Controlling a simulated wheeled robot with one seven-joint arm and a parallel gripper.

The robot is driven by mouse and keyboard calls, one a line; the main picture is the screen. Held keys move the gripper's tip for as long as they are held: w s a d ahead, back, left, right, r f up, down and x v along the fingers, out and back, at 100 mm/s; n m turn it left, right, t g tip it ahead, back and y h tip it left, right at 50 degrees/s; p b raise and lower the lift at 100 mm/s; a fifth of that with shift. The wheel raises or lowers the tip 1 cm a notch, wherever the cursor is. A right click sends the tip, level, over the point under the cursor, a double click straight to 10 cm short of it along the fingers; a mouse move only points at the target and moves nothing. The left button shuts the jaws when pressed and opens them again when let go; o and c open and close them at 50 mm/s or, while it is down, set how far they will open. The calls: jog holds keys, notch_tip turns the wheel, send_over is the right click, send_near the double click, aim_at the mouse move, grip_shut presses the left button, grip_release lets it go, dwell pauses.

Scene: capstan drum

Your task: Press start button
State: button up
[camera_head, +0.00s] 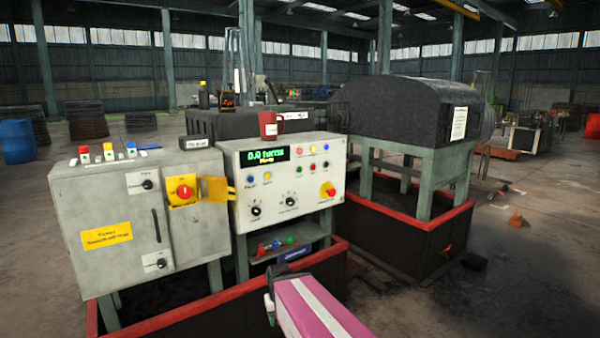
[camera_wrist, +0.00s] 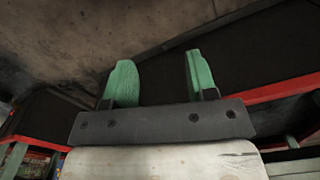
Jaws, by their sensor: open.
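A pale control panel (camera_head: 285,187) with a green-lit display (camera_head: 268,157) stands in the middle of the head view. It carries small coloured buttons: blue and yellow on the left, red, green and others on the right, and a red knob on yellow (camera_head: 327,190). The labels are too small to read, so I cannot tell which is the start button. My gripper (camera_wrist: 159,58) shows two green fingers apart, with nothing between them, in the wrist view. In the head view my pink arm is in front of and below the panel; the fingertips are not clearly visible there.
A red mug (camera_head: 268,125) sits on top of the panel. Red-rimmed dark trays (camera_head: 180,316) surround the bases. Floor at right is mostly open.

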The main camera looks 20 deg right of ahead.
grip_shut()
dwell(1.5)
